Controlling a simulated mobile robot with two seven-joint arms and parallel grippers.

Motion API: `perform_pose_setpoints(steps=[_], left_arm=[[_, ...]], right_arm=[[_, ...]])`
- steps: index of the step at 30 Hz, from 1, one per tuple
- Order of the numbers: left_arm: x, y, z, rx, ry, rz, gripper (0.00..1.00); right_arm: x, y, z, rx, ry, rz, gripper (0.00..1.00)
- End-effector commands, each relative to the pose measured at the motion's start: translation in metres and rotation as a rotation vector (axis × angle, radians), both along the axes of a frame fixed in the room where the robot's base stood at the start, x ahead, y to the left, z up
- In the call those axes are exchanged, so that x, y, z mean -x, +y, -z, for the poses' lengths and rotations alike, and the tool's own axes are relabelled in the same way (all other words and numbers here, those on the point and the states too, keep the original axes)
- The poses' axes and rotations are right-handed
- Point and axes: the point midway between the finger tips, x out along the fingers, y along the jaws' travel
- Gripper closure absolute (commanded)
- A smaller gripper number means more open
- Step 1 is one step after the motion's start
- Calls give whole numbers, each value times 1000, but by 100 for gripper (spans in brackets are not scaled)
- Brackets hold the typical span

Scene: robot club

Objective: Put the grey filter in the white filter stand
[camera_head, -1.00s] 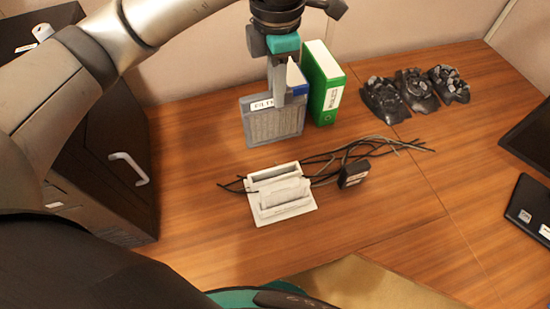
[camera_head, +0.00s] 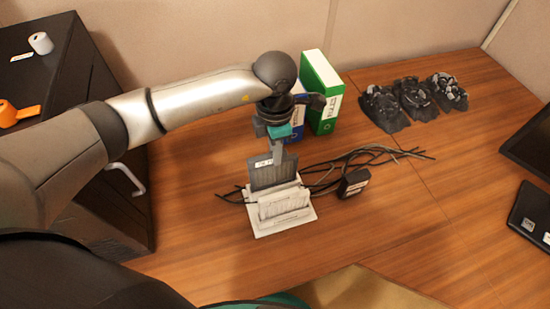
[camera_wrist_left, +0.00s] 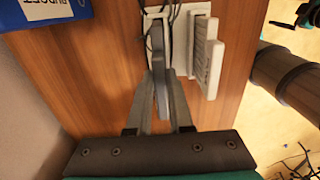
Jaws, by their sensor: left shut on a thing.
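The grey filter (camera_head: 270,174) is a flat ribbed panel with a white label along its top edge. My left gripper (camera_head: 277,150) is shut on its top and holds it upright. The white filter stand (camera_head: 287,223) sits on the table below. The filter's lower part is at the stand's rear slot and looks partly inside it; I cannot tell how deep. In the left wrist view, the filter (camera_wrist_left: 160,85) is seen edge-on between the fingers of the gripper (camera_wrist_left: 160,105), in line with the slot of the stand (camera_wrist_left: 180,38). My right gripper is not in view.
A green binder (camera_head: 322,92) and a blue binder (camera_head: 297,118) stand behind the gripper. Black cables (camera_head: 345,160) run behind the stand to a small black box (camera_head: 353,183). Several dark lumpy objects (camera_head: 415,98) lie at the back right. A black cabinet (camera_head: 85,150) is at left.

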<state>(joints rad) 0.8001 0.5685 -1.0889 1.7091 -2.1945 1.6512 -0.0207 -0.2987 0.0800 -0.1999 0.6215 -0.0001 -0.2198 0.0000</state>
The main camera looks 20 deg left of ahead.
Motion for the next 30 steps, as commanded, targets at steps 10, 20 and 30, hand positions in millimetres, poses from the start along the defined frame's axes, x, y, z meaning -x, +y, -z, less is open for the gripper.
perform_pose_setpoints(steps=[10,20,30], left_arm=[[0,0,35,1,1,1,100],[0,0,38,0,1,1,74],[0,0,37,0,1,0,51]], right_arm=[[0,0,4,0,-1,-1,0],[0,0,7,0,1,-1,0],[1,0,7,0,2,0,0]])
